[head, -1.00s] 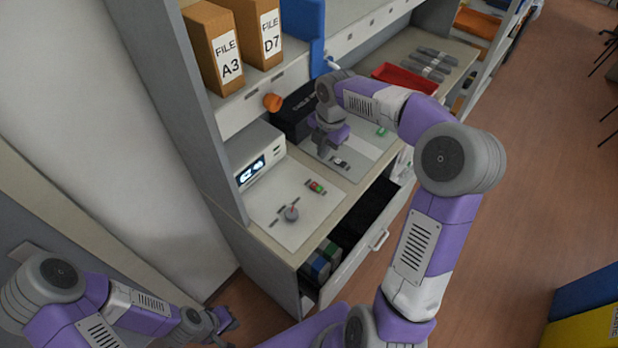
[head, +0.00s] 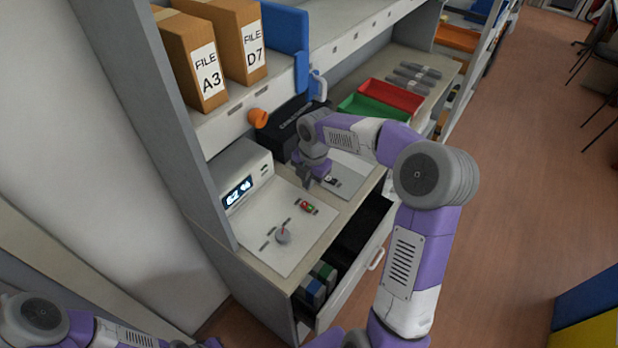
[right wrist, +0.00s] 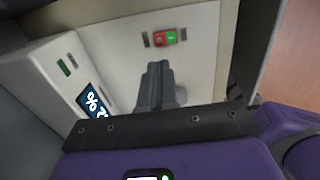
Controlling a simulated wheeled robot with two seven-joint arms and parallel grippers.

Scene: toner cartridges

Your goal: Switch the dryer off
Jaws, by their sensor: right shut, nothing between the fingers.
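A white box with a lit display (head: 238,190), which I take for the dryer, stands at the back left of the counter. It also shows in the right wrist view (right wrist: 60,80). In front of it lies a pale panel (head: 300,228) with a red and green switch (head: 309,207) and a grey knob (head: 283,237). The switch also shows in the right wrist view (right wrist: 165,37). My right gripper (head: 306,183) is shut and empty, just behind the switch, apparently above the counter. My left gripper (head: 208,343) is mostly cut off at the bottom edge.
A second panel (head: 352,178) with a black and white switch (head: 331,181) lies right of my right gripper. A black box (head: 292,133) stands behind. Green (head: 372,108) and red (head: 392,95) trays sit farther back. An open drawer (head: 345,258) juts out below the counter.

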